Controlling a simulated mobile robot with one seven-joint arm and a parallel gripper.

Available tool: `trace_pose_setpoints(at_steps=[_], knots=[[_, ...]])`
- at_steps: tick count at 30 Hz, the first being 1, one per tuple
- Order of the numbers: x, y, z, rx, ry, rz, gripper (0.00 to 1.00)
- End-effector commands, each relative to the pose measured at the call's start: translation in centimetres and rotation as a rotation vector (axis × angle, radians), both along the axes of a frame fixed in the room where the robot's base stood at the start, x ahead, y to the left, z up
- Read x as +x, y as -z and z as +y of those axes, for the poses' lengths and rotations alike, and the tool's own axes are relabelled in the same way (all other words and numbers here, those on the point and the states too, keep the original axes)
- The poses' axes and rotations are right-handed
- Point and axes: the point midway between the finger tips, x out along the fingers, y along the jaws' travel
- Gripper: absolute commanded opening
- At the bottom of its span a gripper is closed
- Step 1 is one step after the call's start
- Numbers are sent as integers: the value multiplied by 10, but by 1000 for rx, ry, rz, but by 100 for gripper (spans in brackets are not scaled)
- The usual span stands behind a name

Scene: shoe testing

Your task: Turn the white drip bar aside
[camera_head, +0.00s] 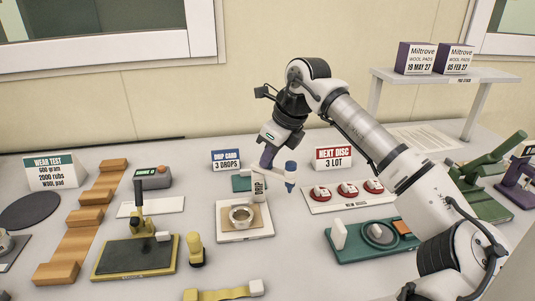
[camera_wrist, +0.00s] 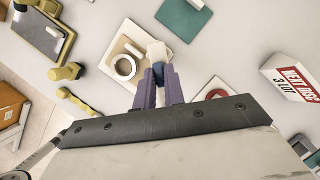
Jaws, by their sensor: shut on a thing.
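The white drip bar (camera_head: 278,175) is above the bench, beside a white plate with a metal ring cup (camera_head: 241,215). In the wrist view the white bar (camera_wrist: 156,50) runs out past my fingertips, next to the ring cup (camera_wrist: 124,66). The fingers hide part of that piece.
A teal pad (camera_head: 241,183) lies behind the plate. Red discs on a white tray (camera_head: 318,205) and a green fixture (camera_head: 350,252) are to the right. A yellow-edged black plate (camera_head: 115,257) and a small yellow stand (camera_head: 196,250) are to the left.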

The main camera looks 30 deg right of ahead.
Motion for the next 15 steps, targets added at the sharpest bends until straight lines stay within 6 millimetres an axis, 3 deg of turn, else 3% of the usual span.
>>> trace_pose_setpoints(at_steps=[15], knots=[[3,-2,-3,-4,-119,-4,0]])
